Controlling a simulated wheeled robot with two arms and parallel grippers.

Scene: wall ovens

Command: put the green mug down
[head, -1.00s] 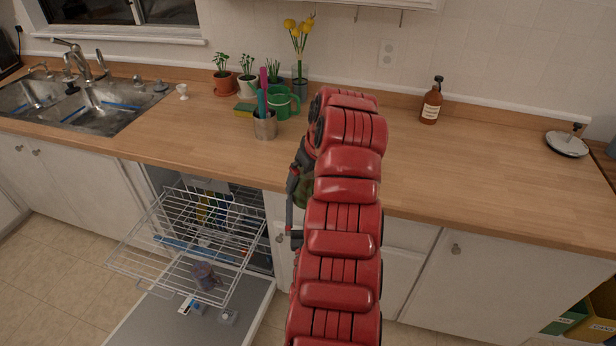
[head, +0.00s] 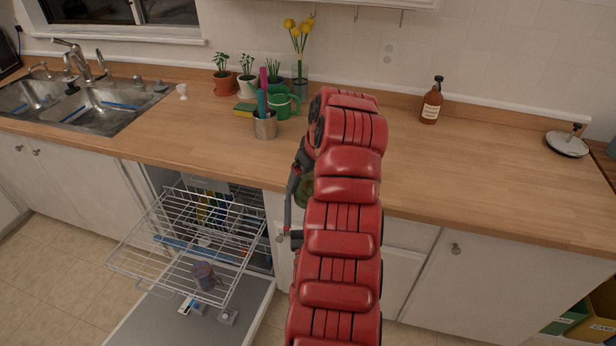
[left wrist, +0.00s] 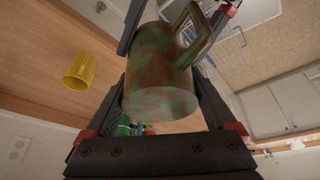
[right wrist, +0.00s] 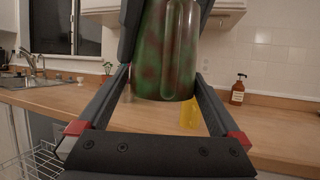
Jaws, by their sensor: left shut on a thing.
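A mug (left wrist: 162,72) mottled in green and brown is between my left gripper's (left wrist: 165,75) fingers in the left wrist view. Its handle points to the upper right. A like mug (right wrist: 165,50) is between my right gripper's (right wrist: 168,40) fingers in the right wrist view, handle towards the camera. I cannot tell for sure whether it is the same mug. In the head view, a little dark green mug (head: 304,192) shows beside my left gripper (head: 294,195), in front of the counter edge; the red arm hides most of it.
An open dishwasher rack (head: 195,240) juts out below.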

